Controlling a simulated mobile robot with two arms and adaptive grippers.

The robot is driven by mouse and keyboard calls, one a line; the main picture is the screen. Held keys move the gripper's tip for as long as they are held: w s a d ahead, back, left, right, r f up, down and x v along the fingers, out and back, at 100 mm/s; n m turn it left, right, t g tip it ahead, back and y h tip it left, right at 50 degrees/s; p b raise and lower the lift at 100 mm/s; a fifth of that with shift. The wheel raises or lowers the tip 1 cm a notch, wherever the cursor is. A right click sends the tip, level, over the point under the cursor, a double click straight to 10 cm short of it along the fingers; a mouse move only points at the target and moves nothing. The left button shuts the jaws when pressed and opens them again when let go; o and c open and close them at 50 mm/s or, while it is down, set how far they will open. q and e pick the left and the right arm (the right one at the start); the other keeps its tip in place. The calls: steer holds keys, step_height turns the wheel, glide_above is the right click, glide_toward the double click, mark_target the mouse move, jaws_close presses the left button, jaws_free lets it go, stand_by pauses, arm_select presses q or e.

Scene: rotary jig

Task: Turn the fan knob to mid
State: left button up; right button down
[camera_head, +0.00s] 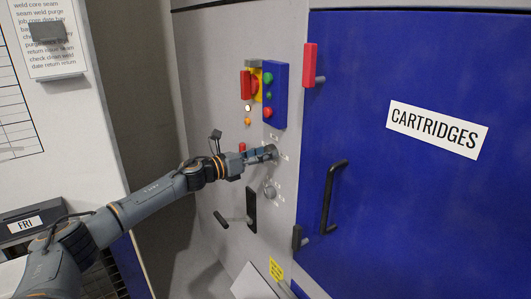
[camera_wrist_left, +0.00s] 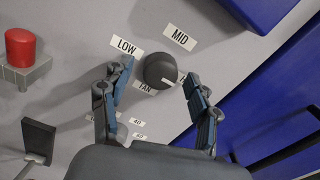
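The fan knob (camera_wrist_left: 160,69) is a dark round knob on the grey panel in the left wrist view. A LOW label (camera_wrist_left: 126,47) is at its upper left, a MID label (camera_wrist_left: 180,38) at its upper right and a FAN label (camera_wrist_left: 145,88) just below. A small white strip shows at its lower right; I cannot tell if it is a pointer. My left gripper (camera_wrist_left: 157,76) is open, with one finger on each side of the knob; contact is unclear. In the head view my left gripper (camera_head: 272,153) is at the panel and hides the knob. My right gripper is not in view.
A red button (camera_wrist_left: 20,47) on a grey mount is left of the knob. A blue button box (camera_head: 275,94) is above my gripper. Below are a round dial (camera_head: 270,190) and a black lever (camera_head: 251,209). The blue CARTRIDGES door (camera_head: 420,210) with a black handle (camera_head: 333,196) is right.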

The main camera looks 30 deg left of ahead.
arm_select(q)
steer(key=c, duration=1.2)
steer(key=n+p, duration=1)
steer(key=n, duration=0.7)
steer(key=shift+r, duration=0.15)
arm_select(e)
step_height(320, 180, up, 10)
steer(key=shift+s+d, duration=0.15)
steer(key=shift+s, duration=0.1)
arm_select(q)
steer(key=shift+n, duration=0.5)
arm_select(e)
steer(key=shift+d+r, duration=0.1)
